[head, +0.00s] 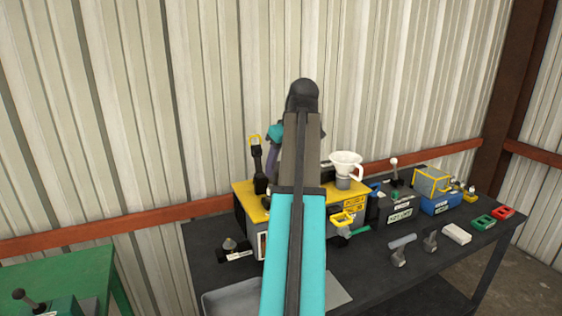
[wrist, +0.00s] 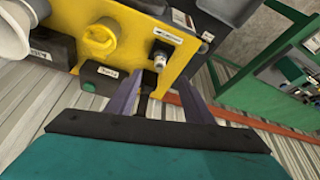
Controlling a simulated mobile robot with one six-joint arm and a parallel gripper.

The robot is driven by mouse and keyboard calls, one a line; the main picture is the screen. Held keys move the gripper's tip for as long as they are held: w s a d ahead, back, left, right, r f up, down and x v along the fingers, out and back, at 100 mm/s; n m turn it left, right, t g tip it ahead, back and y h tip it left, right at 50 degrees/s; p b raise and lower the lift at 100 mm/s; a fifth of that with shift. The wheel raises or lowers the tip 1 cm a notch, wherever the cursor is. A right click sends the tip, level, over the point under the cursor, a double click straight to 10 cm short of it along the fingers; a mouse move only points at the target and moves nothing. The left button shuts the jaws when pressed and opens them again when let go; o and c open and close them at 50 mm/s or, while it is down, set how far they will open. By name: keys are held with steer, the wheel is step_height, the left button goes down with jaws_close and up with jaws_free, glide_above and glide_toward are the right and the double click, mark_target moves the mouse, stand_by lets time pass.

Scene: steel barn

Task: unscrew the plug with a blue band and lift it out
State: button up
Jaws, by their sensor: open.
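My gripper (wrist: 157,88) is open and empty, its two purple-grey fingers spread in the wrist view. In the head view my arm hides most of it. Ahead of the fingers is a yellow-faced machine (wrist: 130,62), which shows in the head view as a yellow-topped box (head: 250,190). A small pale, silvery cylindrical fitting (wrist: 159,58) sits on its yellow face near a label, a little beyond the fingertips and apart from them. I cannot tell whether it is the plug; no blue band can be made out in either view.
A yellow knob (wrist: 98,40) and a black box with a green button (wrist: 90,86) are close to the fingers. A white funnel cup (head: 346,163) stands right of my arm. A black lever (head: 258,165) rises at left. The dark bench (head: 420,268) has free room at front right.

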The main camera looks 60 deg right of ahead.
steer(key=shift+p+x, duration=2.15)
steer(key=shift+x, duration=4.05)
steer(key=c, duration=1.2)
